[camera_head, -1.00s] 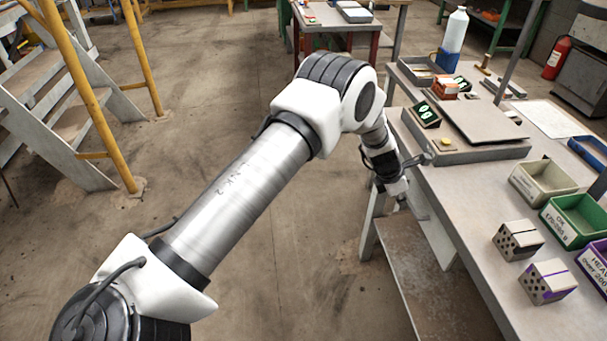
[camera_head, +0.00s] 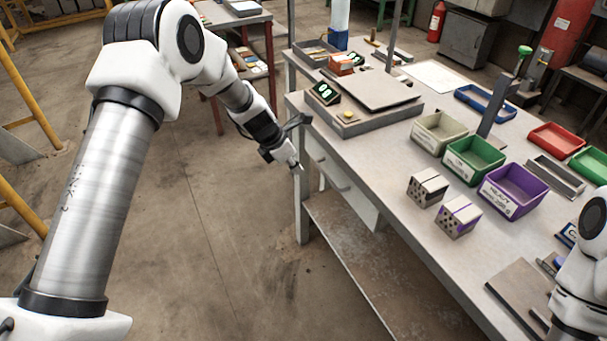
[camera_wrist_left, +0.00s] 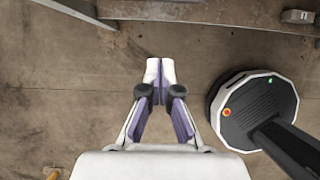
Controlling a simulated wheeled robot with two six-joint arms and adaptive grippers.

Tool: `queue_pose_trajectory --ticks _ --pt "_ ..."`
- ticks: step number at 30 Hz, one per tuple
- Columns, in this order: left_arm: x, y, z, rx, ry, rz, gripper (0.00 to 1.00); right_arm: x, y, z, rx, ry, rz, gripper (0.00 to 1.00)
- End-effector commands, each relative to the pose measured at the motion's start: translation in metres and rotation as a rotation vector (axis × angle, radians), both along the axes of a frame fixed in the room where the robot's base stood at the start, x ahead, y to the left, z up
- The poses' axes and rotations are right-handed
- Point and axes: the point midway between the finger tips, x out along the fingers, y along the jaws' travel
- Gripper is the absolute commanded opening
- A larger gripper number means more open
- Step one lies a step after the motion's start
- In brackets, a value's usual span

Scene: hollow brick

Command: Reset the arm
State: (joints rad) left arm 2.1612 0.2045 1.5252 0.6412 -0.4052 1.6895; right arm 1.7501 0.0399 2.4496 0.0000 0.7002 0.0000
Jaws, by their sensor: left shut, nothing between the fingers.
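My left arm (camera_head: 105,190) reaches in from the left in the head view. Its gripper (camera_head: 298,166) hangs beside the left edge of the workbench (camera_head: 345,215), out over the floor. In the left wrist view the gripper (camera_wrist_left: 160,68) is shut, its two fingertips together with nothing between them, above bare floor (camera_wrist_left: 75,95). Part of my right arm (camera_head: 585,270) shows at the right edge of the head view. Its gripper is not in view.
On the bench stand two hollow bricks (camera_head: 427,188) (camera_head: 459,217), a beige bin (camera_head: 438,134), a green bin (camera_head: 473,160) and a purple bin (camera_head: 514,191). A scale (camera_head: 371,88) sits nearer the bench's left end.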

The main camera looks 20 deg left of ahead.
Motion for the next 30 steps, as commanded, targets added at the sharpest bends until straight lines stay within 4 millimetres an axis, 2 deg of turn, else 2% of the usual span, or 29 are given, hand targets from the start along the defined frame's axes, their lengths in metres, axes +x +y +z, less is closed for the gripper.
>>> queue_pose_trajectory --ticks 3,7,8,11,14,15,17,18,20,21,23,24,25,27,30 --pt "-0.003 0.002 0.006 0.000 0.001 0.000 0.00 0.000 0.000 0.001 0.000 0.001 0.000 0.00" --pt "-0.005 0.002 0.001 -0.001 0.010 0.000 0.00 0.000 0.000 0.001 0.000 0.001 0.000 0.00" --pt "-0.008 0.001 -0.005 0.000 0.021 -0.001 0.00 0.000 0.000 0.001 0.000 0.001 0.000 0.00" --pt "-0.028 -0.006 -0.043 0.008 0.091 -0.017 0.00 0.000 0.000 0.001 0.000 0.001 0.000 0.00" --pt "-0.083 -0.019 -0.095 0.024 0.230 -0.063 0.00 0.000 0.000 0.002 0.000 0.001 0.000 0.00" --pt "-0.113 -0.021 -0.117 0.046 0.287 -0.093 0.00 0.000 0.000 0.002 0.000 0.001 0.000 0.00" --pt "-0.160 -0.023 -0.148 0.095 0.357 -0.179 0.00 0.000 0.000 0.003 0.000 0.001 0.000 0.00" --pt "-0.193 -0.023 -0.165 0.134 0.390 -0.266 0.00 0.000 0.000 0.003 0.000 0.001 0.000 0.00" --pt "-0.244 -0.020 -0.186 0.195 0.425 -0.435 0.00 0.000 0.000 0.003 0.000 0.001 0.000 0.00" --pt "-0.280 -0.018 -0.197 0.234 0.439 -0.579 0.00 0.000 0.000 0.003 0.000 0.001 0.000 0.00" --pt "-0.335 -0.014 -0.207 0.282 0.435 -0.852 0.00 0.000 0.000 0.004 0.000 0.001 0.000 0.00" --pt "-0.371 -0.012 -0.208 0.305 0.407 -1.080 0.00 0.000 0.000 0.004 0.000 0.001 0.000 0.00" --pt "-0.394 -0.011 -0.207 0.318 0.368 -1.258 0.00 0.000 0.000 0.004 0.000 0.001 0.000 0.00" --pt "-0.423 -0.013 -0.197 0.344 0.232 -1.631 0.00 0.000 0.000 0.004 0.000 0.001 0.000 0.00" --pt "-0.427 -0.019 -0.185 0.411 0.001 -2.026 0.00 0.000 0.000 0.004 0.000 0.001 0.000 0.00"
